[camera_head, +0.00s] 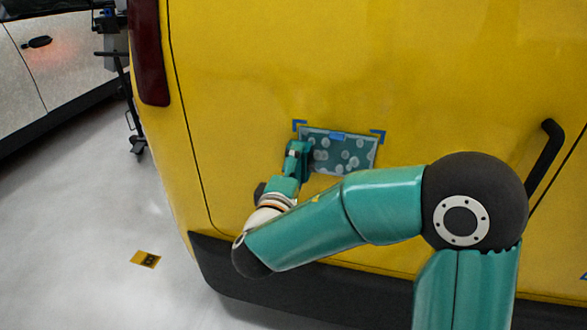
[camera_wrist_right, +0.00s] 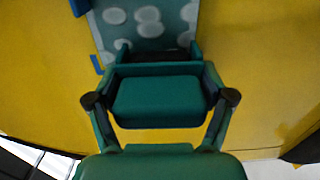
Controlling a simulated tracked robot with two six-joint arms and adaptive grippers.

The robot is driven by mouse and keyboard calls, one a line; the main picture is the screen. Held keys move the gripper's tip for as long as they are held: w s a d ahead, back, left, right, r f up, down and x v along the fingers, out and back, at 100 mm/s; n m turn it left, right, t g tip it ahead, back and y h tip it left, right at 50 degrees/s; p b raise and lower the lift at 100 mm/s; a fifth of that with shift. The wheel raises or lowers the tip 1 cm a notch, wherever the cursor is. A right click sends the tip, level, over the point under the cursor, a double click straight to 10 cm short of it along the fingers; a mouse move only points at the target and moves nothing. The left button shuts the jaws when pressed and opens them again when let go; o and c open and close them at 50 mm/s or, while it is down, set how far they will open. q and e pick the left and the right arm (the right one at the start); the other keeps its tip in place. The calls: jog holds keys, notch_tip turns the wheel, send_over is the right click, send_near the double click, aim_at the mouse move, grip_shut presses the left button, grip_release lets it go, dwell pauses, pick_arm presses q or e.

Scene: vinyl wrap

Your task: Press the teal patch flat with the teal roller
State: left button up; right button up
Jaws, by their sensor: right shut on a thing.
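The teal patch (camera_head: 345,152) lies on the yellow van's rear panel, with several pale bubbles on it. Blue corner marks sit at its upper corners and a blue tab at its top edge. The patch also shows at the top of the right wrist view (camera_wrist_right: 150,17). My right gripper (camera_head: 293,168) is at the patch's left edge. It is shut on the teal roller (camera_wrist_right: 158,100), whose block sits between the fingers. The roller's far end is close to the patch; I cannot tell whether it touches. My left gripper is not in view.
The yellow van (camera_head: 250,60) fills most of the head view, with a black door handle (camera_head: 545,155) at the right and a dark bumper (camera_head: 225,275) below. A silver car (camera_head: 60,60) stands at the left. A yellow floor marker (camera_head: 145,259) lies on open floor.

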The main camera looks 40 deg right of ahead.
jog(key=shift+s+d+b, duration=0.3)
jog(key=shift+s+d, duration=0.2)
jog(key=shift+s, duration=0.2)
jog(key=shift+s+d+b, duration=0.45)
jog(key=shift+s+d, duration=0.3)
jog(key=shift+s, duration=0.05)
jog(key=shift+s, duration=0.1)
jog(key=shift+s+d+b, duration=0.65)
jog(key=shift+s, duration=0.15)
